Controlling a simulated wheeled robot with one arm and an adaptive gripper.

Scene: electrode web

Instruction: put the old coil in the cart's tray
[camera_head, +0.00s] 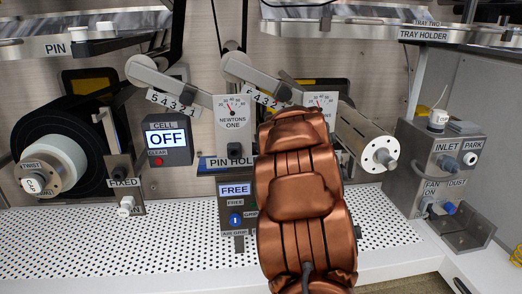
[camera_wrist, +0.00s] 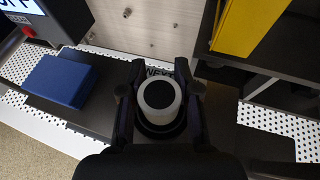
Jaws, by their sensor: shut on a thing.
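In the wrist view, my gripper (camera_wrist: 160,84) is shut on a white-rimmed round thing (camera_wrist: 147,95) with a dark centre and a dark lower edge. I cannot tell for sure whether this is the old coil. In the head view my own copper arm hides the gripper and what it holds. A large black coil (camera_head: 72,124) with a white hub (camera_head: 52,165) sits on the spindle at the left of the head view, apart from my arm. I cannot make out a cart or its tray in either view.
The cell box (camera_head: 168,141) reads OFF. A beige roller (camera_head: 360,132) stands right of my arm, beside the grey inlet box (camera_head: 430,165). A blue block (camera_wrist: 60,82) lies left of the gripper. The perforated deck (camera_head: 110,240) is largely clear.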

